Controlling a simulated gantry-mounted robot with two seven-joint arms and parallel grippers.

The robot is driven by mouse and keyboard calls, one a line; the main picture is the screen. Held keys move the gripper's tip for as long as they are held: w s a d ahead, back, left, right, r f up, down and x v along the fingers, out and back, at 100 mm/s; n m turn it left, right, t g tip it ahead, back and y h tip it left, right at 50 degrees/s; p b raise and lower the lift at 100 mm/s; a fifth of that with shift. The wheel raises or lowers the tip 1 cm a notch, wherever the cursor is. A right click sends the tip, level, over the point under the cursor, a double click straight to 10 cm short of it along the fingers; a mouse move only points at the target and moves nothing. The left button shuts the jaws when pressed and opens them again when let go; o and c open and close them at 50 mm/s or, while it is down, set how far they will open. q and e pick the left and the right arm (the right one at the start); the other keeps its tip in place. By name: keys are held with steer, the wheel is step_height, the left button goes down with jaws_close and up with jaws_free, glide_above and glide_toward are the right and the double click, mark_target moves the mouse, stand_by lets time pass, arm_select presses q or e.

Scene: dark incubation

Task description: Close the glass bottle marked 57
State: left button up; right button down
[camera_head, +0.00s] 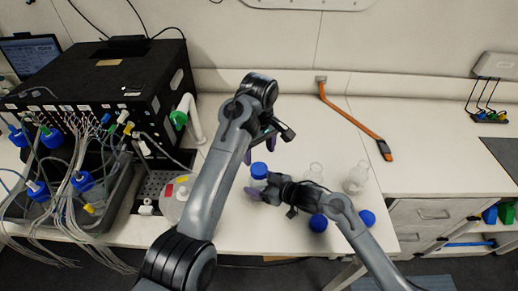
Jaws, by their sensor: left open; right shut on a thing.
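A glass bottle (258,183) stands near the middle of the bench with a blue cap (259,170) at its top. I cannot tell whether the cap is screwed tight. My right gripper (258,193) is shut around this bottle's body from the right and partly hides it. My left gripper (260,147) is open and empty, just above and behind the blue cap. Two uncapped clear bottles (315,172) (356,178) stand to the right. No number can be read on any bottle.
Two loose blue caps (318,223) (367,218) lie near the front edge, close to my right arm. A black box (105,75) and a tray (118,205) with tubing and bottles fill the left. An orange-handled tool (352,118) lies behind. The bench's back right is clear.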

mark_target(259, 168)
arm_select(q)
steer(key=shift+r+n, duration=0.3)
steer(key=shift+n, duration=0.2)
steer(key=shift+f, duration=4.05)
steer(key=c, duration=1.1)
steer(key=m, duration=0.6)
steer(key=o, duration=1.2)
